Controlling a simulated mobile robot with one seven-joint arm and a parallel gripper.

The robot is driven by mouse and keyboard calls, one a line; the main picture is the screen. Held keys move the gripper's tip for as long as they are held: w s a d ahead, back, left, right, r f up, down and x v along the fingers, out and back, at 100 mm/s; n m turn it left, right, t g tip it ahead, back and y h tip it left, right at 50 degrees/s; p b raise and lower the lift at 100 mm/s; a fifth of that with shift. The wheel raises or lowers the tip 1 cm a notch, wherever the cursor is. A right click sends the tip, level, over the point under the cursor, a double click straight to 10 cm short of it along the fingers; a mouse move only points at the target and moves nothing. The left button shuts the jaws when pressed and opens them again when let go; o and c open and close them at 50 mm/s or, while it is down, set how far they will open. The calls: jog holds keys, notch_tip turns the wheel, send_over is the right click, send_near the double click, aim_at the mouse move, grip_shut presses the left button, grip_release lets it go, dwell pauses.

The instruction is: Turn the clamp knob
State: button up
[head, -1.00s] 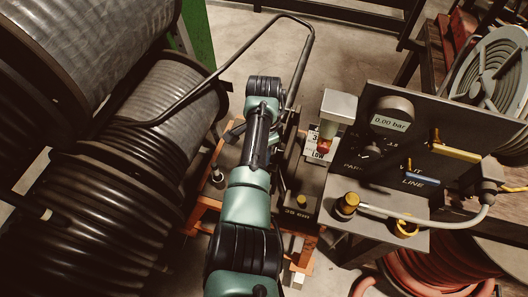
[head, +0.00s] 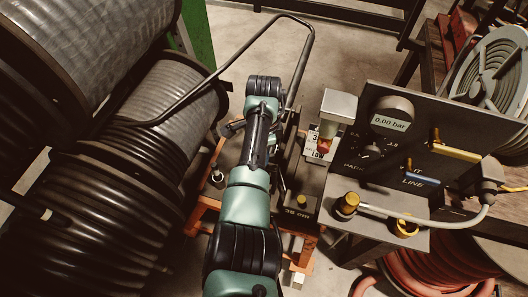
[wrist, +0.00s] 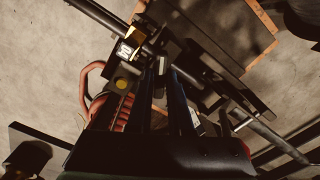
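My arm reaches down the middle of the head view and hides what lies under its wrist. My gripper (wrist: 165,72) shows in the wrist view as dark, shadowed fingers beside the crimper's metal parts; I cannot tell whether they are apart or touch anything. A dark rounded part (head: 232,128) sticks out left of my wrist in the head view; I cannot tell whether it is the clamp knob. A small upright black knob (head: 217,176) stands on the orange-framed bench at left. The crimper block marked 35 mm (head: 297,211) has a yellow button (wrist: 122,83).
A panel (head: 440,140) with a 0.00 bar gauge (head: 391,123), a rotary selector and yellow and blue levers stands at right. Big hose reels (head: 100,190) fill the left. A red hose coil (head: 440,278) lies low right.

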jog(key=o, duration=0.4)
notch_tip(320, 180, up, 13)
dwell(0.5)
dwell(0.4)
